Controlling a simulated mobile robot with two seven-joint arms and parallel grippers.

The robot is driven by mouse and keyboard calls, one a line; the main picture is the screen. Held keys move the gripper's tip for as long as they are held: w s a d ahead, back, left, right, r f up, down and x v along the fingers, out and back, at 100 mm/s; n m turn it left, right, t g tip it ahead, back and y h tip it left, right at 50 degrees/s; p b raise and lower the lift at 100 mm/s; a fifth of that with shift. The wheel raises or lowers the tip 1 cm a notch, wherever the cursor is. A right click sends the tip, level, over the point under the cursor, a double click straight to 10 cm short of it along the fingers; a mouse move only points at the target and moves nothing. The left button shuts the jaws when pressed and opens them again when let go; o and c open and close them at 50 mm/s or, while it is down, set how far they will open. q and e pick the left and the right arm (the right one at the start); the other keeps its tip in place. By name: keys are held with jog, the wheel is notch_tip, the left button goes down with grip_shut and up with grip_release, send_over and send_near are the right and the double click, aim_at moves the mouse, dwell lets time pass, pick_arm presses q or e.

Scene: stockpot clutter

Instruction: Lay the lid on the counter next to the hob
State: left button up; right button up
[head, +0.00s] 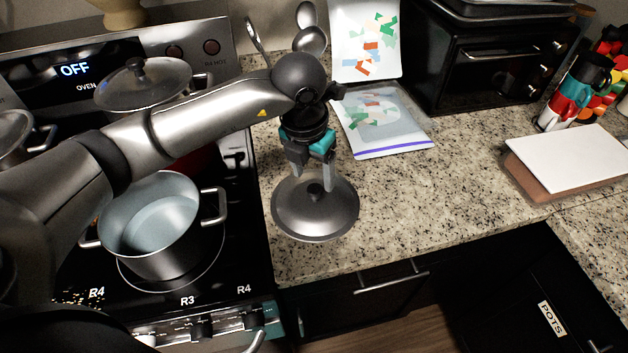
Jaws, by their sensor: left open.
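A round grey metal lid (315,222) with a dark knob lies on the granite counter (420,205), just right of the hob (238,262). My left gripper (325,182) is open above the lid, with its fingers pointing down on either side of the knob area. I cannot tell whether a finger touches the lid. An uncovered pot (158,222) with two handles stands on the front of the hob, and its inside looks empty. My right gripper is not in view.
Another lidded pot (145,85) stands at the back of the hob. Plastic bags (382,120), a black toaster oven (490,60), a bottle (573,95) and a white-topped block (572,160) stand or lie on the counter. The counter's middle is free.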

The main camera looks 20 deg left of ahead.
pick_arm(q)
notch_tip(320, 180, up, 8)
jog(key=s, duration=0.1)
jog(key=shift+a, duration=0.15)
jog(key=shift+s, duration=0.1)
